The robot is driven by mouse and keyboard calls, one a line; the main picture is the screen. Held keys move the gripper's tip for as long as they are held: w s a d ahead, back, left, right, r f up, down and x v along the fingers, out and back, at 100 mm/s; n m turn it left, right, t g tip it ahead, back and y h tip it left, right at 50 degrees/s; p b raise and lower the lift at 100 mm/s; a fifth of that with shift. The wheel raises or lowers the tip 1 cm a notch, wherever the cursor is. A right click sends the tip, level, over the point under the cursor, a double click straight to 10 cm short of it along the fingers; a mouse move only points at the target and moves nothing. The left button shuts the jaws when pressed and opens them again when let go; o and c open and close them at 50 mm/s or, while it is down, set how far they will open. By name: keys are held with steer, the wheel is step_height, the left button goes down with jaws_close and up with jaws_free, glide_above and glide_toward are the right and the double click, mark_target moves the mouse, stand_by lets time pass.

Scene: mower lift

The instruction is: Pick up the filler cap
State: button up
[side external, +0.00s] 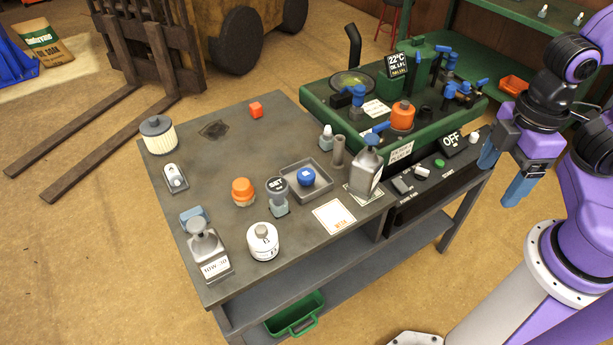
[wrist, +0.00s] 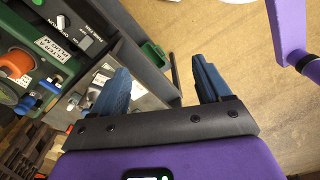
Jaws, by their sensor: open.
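A large orange cap (side external: 402,115) sits upright on top of the green machine (side external: 335,118). Its orange side also shows at the left of the wrist view (wrist: 15,62). A smaller orange ribbed cap (side external: 243,190) stands on the grey table. I cannot tell from markings which is the filler cap. My gripper (side external: 503,176) is open and empty, in the air to the right of the table and machine, well apart from both caps. Its blue fingers (wrist: 157,75) point toward the machine's front edge and the floor in the wrist view.
Blue-handled fittings (side external: 358,97) stand near the machine's orange cap.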

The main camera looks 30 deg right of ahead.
steer(key=shift+w+a, duration=0.1)
steer(key=n, duration=0.2)
glide_above(305, 173)
step_height(305, 173, down, 6)
step_height(305, 173, down, 17)
steer(key=shift+f, duration=0.1)
steer(key=c, duration=1.1)
